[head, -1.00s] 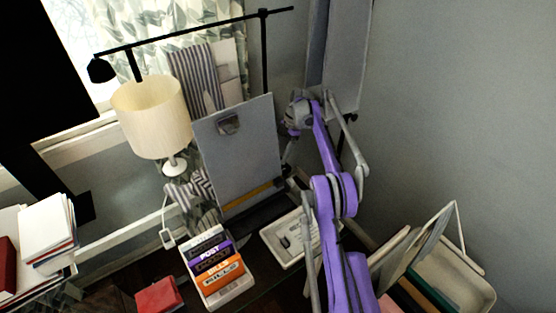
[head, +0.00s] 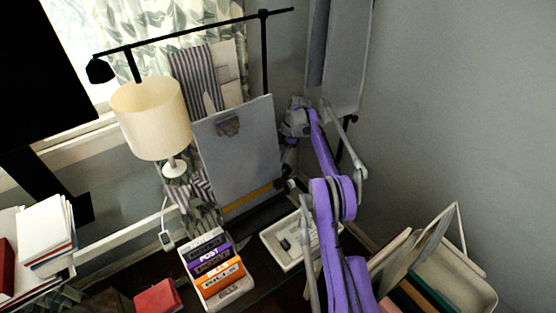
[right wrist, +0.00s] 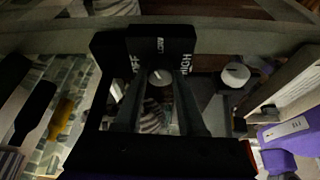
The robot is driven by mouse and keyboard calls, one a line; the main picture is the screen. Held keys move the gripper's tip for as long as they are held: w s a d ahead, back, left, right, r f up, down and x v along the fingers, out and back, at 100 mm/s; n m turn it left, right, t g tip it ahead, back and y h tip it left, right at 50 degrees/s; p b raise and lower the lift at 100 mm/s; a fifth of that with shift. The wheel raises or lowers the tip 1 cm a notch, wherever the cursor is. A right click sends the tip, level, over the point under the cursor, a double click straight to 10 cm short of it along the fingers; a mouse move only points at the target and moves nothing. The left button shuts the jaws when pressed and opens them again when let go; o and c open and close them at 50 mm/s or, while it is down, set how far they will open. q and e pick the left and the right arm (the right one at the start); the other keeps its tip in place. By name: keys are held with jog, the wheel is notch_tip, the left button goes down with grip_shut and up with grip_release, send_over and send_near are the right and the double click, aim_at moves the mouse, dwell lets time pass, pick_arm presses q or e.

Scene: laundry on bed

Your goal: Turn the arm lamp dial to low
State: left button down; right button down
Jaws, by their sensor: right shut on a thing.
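The arm lamp (head: 200,34) is black, with a long boom and a small shade at its left end. In the right wrist view its black dial housing (right wrist: 160,42) carries white labels: OFF at left, one that seems to be LOW at top, HIGH at right. The round grey dial (right wrist: 160,77) sits between the fingers of my right gripper (right wrist: 161,92), which is shut on it. The dial's pointer is too small to read. In the head view my right gripper (head: 291,128) is beside the grey clipboard, its fingertips unclear. My left gripper is not in view.
The clipboard (head: 240,155) stands left of my right arm. A cream table lamp (head: 152,118) is farther left. A box of cassettes (head: 217,268), a white tray (head: 283,252) and a file holder (head: 470,280) are nearby. The grey wall (head: 465,110) bounds the right side.

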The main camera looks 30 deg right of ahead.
jog(key=shift+s+f+m+t+b, duration=0.15)
jog(key=shift+m+t+b, duration=0.4)
jog(key=shift+m, duration=0.65)
jog(key=shift+m+t+b, duration=0.25)
jog(key=shift+m+b, duration=0.1)
jog(key=shift+m, duration=0.65)
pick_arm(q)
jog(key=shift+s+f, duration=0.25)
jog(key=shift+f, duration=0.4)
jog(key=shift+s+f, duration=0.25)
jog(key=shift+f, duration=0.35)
pick_arm(e)
jog(key=c, duration=0.5)
grip_release()
jog(key=shift+r, duration=0.2)
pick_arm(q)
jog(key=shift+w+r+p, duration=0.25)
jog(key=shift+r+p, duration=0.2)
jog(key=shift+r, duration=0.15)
pick_arm(e)
notch_tip(320, 180, up, 10)
jog(key=shift+f, duration=0.15)
